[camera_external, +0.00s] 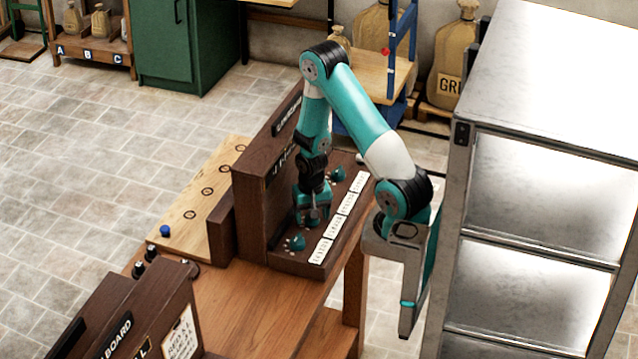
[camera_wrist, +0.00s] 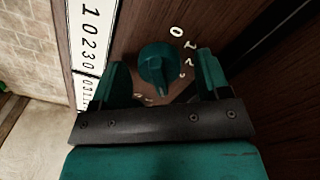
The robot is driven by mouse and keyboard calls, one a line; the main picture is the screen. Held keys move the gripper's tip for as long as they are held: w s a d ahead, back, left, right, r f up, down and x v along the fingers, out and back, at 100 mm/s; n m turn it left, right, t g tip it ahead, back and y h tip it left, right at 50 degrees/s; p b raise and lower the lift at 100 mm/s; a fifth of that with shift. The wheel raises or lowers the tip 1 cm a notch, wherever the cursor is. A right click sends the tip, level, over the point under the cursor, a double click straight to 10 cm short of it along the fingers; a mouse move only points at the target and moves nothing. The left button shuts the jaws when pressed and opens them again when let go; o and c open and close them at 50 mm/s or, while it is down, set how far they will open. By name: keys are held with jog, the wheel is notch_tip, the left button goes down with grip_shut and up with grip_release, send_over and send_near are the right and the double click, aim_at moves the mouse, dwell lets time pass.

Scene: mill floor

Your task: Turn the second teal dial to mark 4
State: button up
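A dark wooden panel (camera_external: 279,257) carries a row of teal dials with pale marks around them. One teal dial (camera_external: 295,243) is at the near end and another (camera_external: 338,174) at the far end. My gripper (camera_external: 312,216) points down at the panel between these two. In the wrist view a round teal dial (camera_wrist: 158,64) sits between the fingers of my gripper (camera_wrist: 162,70). The fingers are apart, one on each side, with a gap to the dial. Some pale marks show around it, but its setting is not clear. In the external view my gripper largely hides this dial.
White label cards (camera_external: 336,219) run along the panel's front edge; one shows numbers in the wrist view (camera_wrist: 90,35). An upright dark board (camera_external: 262,190) stands behind the dials. A metal shelf rack (camera_external: 545,200) stands to the right. The wooden bench top (camera_external: 250,310) is clear nearby.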

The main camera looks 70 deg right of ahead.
notch_tip(320, 180, up, 18)
jog(key=shift+f+b, duration=0.25)
jog(key=shift+b, duration=0.05)
dwell(0.7)
jog(key=s+a+r+n+t+y, duration=0.1)
jog(key=a+r+n, duration=0.25)
jog(key=a, duration=0.45)
jog(key=s+a+r+n+y, duration=0.1)
jog(key=a+r+n, duration=0.1)
jog(key=a+n, duration=0.45)
jog(key=s+a+r+n+g+y, duration=0.1)
jog(key=s+a+r+n, duration=0.1)
jog(key=s+a+n, duration=0.3)
jog(key=s+a+r+n+y, duration=0.1)
jog(key=s+a+r+n, duration=0.2)
jog(key=a, duration=0.5)
notch_tip(320, 180, up, 10)
jog(key=s+p, duration=0.1)
jog(key=p, duration=1)
jog(key=shift+f, duration=0.2)
